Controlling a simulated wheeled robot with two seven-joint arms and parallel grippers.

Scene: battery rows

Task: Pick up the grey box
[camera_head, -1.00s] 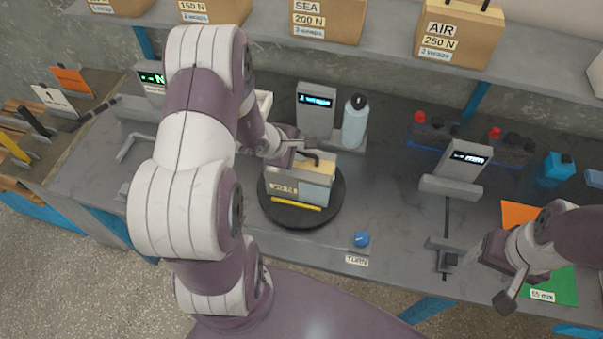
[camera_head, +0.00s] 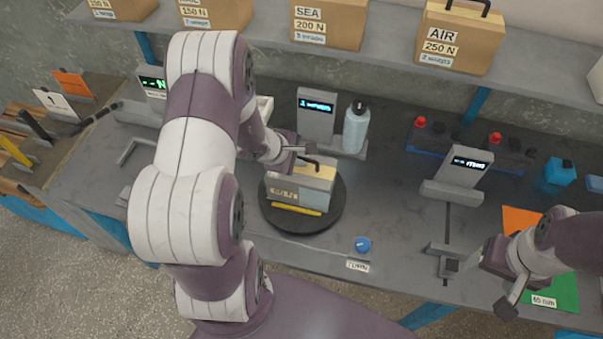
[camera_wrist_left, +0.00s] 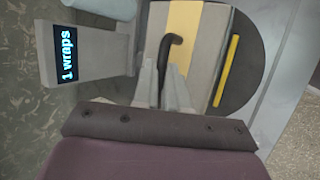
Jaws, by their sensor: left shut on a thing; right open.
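The grey box (camera_head: 303,188) has a tan band on its top and a dark hooked handle. It stands upright on the round black turntable (camera_head: 329,218); whether its base touches cannot be told. My left gripper (camera_head: 303,161) is shut on the box's handle from the left. In the left wrist view, the fingers (camera_wrist_left: 165,85) close around the dark handle (camera_wrist_left: 172,44), over the box top (camera_wrist_left: 208,45). My right gripper (camera_head: 470,263) is at the right, open and away from the box; its fingertips are small and partly unclear.
A yellow bar (camera_head: 297,210) lies along the turntable's front. A display stand (camera_head: 316,122) and a pale blue bottle (camera_head: 355,128) stand close behind. A blue knob (camera_head: 362,244) is front right. Cardboard boxes (camera_head: 455,40) line the shelf above. The bench right of the turntable is mostly clear.

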